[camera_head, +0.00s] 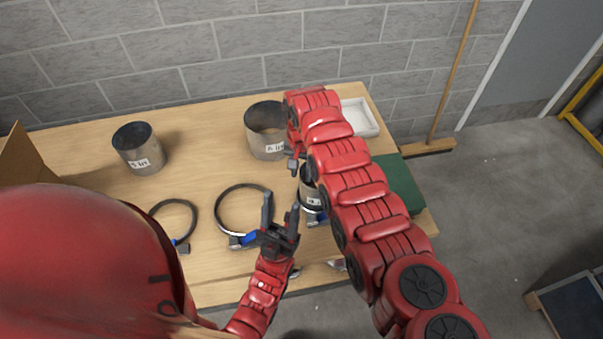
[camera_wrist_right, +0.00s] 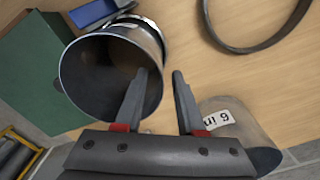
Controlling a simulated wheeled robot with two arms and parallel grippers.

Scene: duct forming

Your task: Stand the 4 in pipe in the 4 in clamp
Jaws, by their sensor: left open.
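The 4 in pipe (camera_head: 309,187), a grey metal tube with a white label, stands upright at the table's right part, partly hidden by my right arm. The 4 in clamp (camera_head: 314,218), with a blue part, is around its lower end. In the right wrist view the pipe (camera_wrist_right: 75,75) shows its open top, with the silver clamp band (camera_wrist_right: 150,24) near its base. My right gripper (camera_wrist_right: 160,75) is open; one finger overlaps the pipe's mouth, the other is outside the wall. Contact cannot be told. My left gripper (camera_head: 281,212) is open and empty, left of the pipe.
A 5 in pipe (camera_head: 138,150) and a 6 in pipe (camera_head: 265,132) stand behind on the table. Two open ring clamps, one smaller (camera_head: 174,206) and one larger (camera_head: 218,222), lie left. A white tray (camera_head: 361,117) and green box (camera_head: 402,182) are at right.

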